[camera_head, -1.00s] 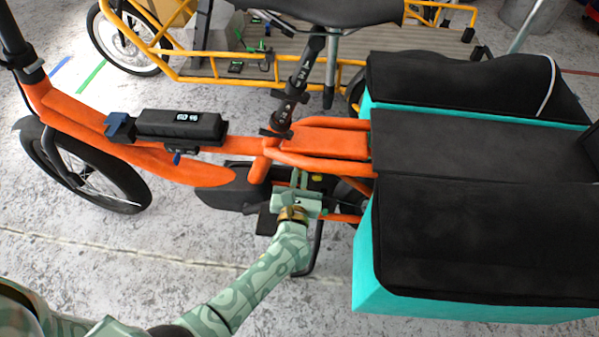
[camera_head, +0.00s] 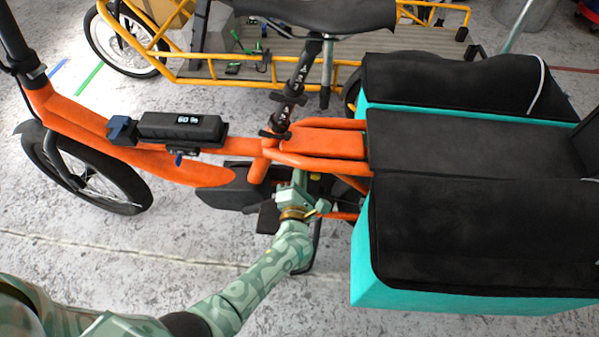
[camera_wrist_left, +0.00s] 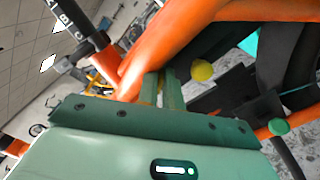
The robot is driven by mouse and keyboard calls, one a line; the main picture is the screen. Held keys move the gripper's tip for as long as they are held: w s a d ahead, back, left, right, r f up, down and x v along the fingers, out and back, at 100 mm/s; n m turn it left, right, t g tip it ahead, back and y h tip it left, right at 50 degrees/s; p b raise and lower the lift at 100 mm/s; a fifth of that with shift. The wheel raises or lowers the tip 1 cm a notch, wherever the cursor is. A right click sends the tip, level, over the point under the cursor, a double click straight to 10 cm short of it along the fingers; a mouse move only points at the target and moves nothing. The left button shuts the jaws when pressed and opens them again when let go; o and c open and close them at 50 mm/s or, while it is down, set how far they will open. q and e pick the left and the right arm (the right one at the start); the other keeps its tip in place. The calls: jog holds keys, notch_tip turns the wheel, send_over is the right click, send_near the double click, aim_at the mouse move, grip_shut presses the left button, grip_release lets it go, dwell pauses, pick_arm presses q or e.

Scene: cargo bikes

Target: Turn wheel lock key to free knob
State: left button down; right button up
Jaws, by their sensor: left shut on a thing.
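The orange cargo bike (camera_head: 150,158) stands across the head view. My left gripper (camera_head: 300,178) reaches under its frame, just behind the seat tube. In the left wrist view my left gripper's two green fingers (camera_wrist_left: 162,88) are nearly together, tips up against the orange frame (camera_wrist_left: 175,45). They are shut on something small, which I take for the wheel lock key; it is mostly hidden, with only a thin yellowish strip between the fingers. A round yellow knob (camera_wrist_left: 202,70) sits just right of the fingers, apart from them. My right gripper is in neither view.
Black-topped turquoise panniers (camera_head: 365,262) stand close to the right of my gripper. The black saddle (camera_head: 320,14) and seat post (camera_head: 298,80) rise above. A pedal (camera_head: 268,217) is at the left. A yellow cargo bike (camera_head: 220,78) stands behind. The floor in front is clear.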

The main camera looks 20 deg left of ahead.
pick_arm(q)
jog(key=m, duration=0.6)
jog(key=shift+d+f+p, duration=0.1)
jog(key=shift+f+p, duration=0.15)
jog(key=shift+p, duration=0.05)
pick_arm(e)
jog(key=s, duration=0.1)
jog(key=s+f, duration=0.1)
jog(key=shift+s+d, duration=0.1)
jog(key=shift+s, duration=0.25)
pick_arm(q)
jog(key=shift+s, duration=0.1)
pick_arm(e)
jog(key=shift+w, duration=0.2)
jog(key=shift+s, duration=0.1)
